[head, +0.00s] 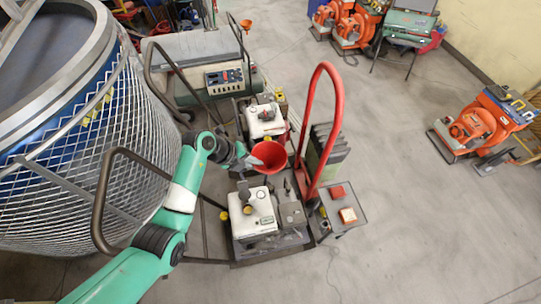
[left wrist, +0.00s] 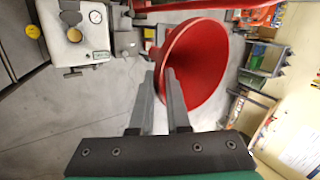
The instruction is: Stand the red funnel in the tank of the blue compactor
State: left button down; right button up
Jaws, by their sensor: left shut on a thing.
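My left gripper (head: 252,161) is shut on the red funnel (head: 269,157). The funnel is in the air with its wide mouth facing up, between two machines with white tanks. In the left wrist view the fingers (left wrist: 160,75) grip the funnel (left wrist: 200,65) near its side; its lower end is partly hidden. The nearer machine's white tank (head: 246,222) stands below the funnel, slightly left in the head view, and it also shows in the left wrist view (left wrist: 75,52). The farther white tank (head: 264,122) is above it. I cannot tell which machine is the blue compactor. My right gripper is not in view.
A tall red handle (head: 309,105) stands just right of the funnel. A small grey table (head: 346,226) holds red and orange items. A large mesh-wrapped drum (head: 75,150) fills the left. Open floor (head: 430,220) lies to the right.

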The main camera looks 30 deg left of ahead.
pick_arm(q)
jog(key=s+a+f+n+b, duration=0.1)
jog(key=s+a+f+b, duration=0.1)
jog(key=f+b, duration=0.5)
jog(key=s+a+f+y+b, duration=0.1)
jog(key=s+a+f+b, duration=0.2)
jog(key=f+b, duration=0.4)
jog(key=s+a+f+n+b, duration=0.1)
jog(key=f+b, duration=0.7)
jog(key=f, duration=1.1)
jog(key=shift+s+a+f+n+t+y, duration=0.3)
jog(key=shift+s+a, duration=0.4)
jog(key=shift+s, duration=0.3)
jog(key=shift+r, duration=0.15)
jog(key=shift+d+p, duration=0.15)
jog(key=shift+p, duration=0.5)
jog(key=shift+p, duration=0.45)
